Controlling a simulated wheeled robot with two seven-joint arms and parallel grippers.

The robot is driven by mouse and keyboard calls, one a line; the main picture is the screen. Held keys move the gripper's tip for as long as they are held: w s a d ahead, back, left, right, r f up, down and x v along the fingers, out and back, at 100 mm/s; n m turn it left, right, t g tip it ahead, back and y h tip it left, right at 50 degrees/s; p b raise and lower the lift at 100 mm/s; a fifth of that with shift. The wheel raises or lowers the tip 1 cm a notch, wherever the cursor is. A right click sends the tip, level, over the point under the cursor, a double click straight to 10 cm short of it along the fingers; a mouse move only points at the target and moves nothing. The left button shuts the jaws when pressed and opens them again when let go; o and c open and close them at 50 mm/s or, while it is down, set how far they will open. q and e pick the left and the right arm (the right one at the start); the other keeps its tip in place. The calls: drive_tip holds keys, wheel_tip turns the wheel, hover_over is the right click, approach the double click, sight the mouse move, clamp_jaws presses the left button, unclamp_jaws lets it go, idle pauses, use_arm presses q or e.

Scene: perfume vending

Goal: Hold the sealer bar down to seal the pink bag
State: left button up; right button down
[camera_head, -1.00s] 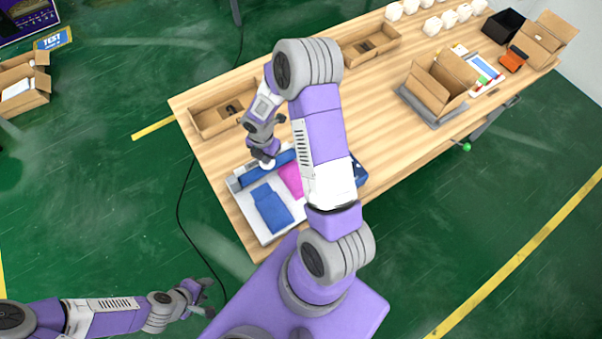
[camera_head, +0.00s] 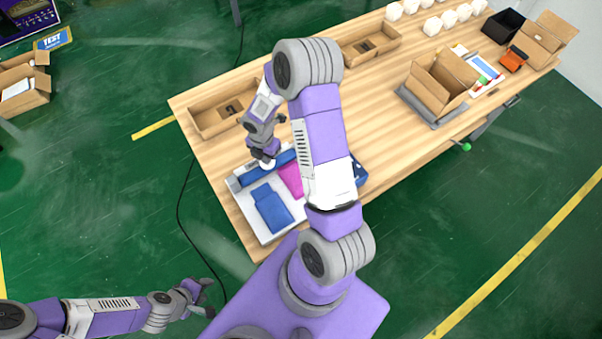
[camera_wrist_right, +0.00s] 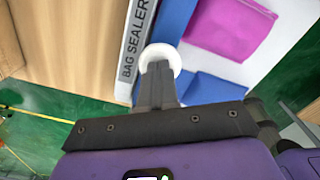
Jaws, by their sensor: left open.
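The bag sealer (camera_head: 236,185) is a white machine at the table's near left; its lettering shows in the right wrist view (camera_wrist_right: 133,45). Its blue sealer bar (camera_head: 255,174) runs along the far side and also shows in the wrist view (camera_wrist_right: 176,18). The pink bag (camera_head: 291,180) lies flat on it, its far end at the bar; it also shows in the wrist view (camera_wrist_right: 232,27). My right gripper (camera_head: 266,160) is at the bar, fingers together (camera_wrist_right: 157,78) over a white round knob (camera_wrist_right: 165,53). Whether they press it, I cannot tell. My left gripper (camera_head: 205,297) is open and empty over the floor.
An open carton (camera_head: 440,82) and a black bin (camera_head: 503,26) stand farther right. My right arm hides part of the table.

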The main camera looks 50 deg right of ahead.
drive_tip(key=shift+r+p, duration=0.75)
drive_tip(key=shift+p, duration=0.05)
wheel_tip(320, 180, up, 7)
drive_tip(key=p, duration=0.5)
drive_tip(key=shift+r+p, duration=0.2)
drive_tip(key=shift+p, duration=0.2)
